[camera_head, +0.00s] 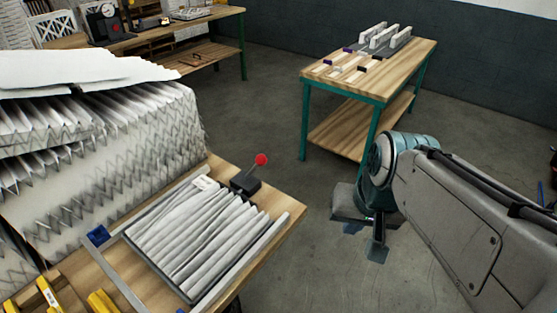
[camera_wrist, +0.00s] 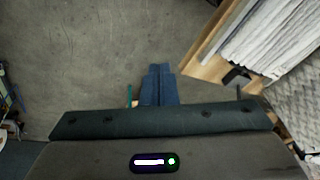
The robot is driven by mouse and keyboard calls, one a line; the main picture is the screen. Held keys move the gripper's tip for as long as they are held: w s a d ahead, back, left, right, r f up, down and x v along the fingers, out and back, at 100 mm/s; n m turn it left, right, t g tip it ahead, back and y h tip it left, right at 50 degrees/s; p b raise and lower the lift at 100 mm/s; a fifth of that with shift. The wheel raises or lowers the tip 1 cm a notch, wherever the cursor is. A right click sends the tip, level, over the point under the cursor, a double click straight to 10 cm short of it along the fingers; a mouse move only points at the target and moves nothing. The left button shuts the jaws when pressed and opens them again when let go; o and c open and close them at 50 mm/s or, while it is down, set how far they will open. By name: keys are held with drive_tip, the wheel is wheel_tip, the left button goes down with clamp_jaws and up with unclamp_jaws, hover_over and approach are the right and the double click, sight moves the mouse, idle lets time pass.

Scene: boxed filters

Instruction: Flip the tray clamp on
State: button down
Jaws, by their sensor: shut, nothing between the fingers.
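The tray clamp, a dark block with a lever ending in a red ball (camera_head: 261,160), stands at the back right edge of the near wooden table. Its lever is tilted up and to the right in the head view. The filter tray (camera_head: 160,268) beside it holds pleated white filters (camera_head: 205,235). In the wrist view a dark block at the table edge (camera_wrist: 236,76) may be the clamp; it is small and partly unclear. My gripper (camera_head: 365,242) hangs over the floor to the right of the table, apart from the clamp. Its blue fingers (camera_wrist: 158,85) are together and empty.
A large stack of pleated filters (camera_head: 110,150) fills the left. Metal rails (camera_head: 245,268) flank the tray, with blue and yellow parts nearby. A second wooden table with teal legs (camera_head: 400,75) stands behind my arm. A workbench (camera_head: 190,20) is further back. Open floor lies between the tables.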

drive_tip(key=w+f+m+y+b, duration=0.2)
drive_tip(key=w+m+y+b, duration=0.3)
drive_tip(key=w+m, duration=0.4)
drive_tip(key=w+f+m+t+y+b, duration=0.1)
drive_tip(key=w+f+m+y+b, duration=0.2)
drive_tip(key=w, duration=1)
drive_tip(key=m+y+b, duration=0.3)
drive_tip(key=m, duration=0.2)
drive_tip(key=shift+a+m+y, duration=0.2)
drive_tip(key=shift+m+y, duration=0.2)
drive_tip(key=shift+a+f, duration=0.1)
drive_tip(key=a+r+x, duration=0.1)
drive_tip(key=r+x, duration=0.1)
drive_tip(key=x, duration=1)
drive_tip(key=shift+w+a+r, duration=0.2)
drive_tip(key=shift+a+r, duration=0.1)
drive_tip(key=shift+a, duration=0.05)
drive_tip(key=shift+r+p, duration=0.1)
drive_tip(key=shift+p, duration=0.25)
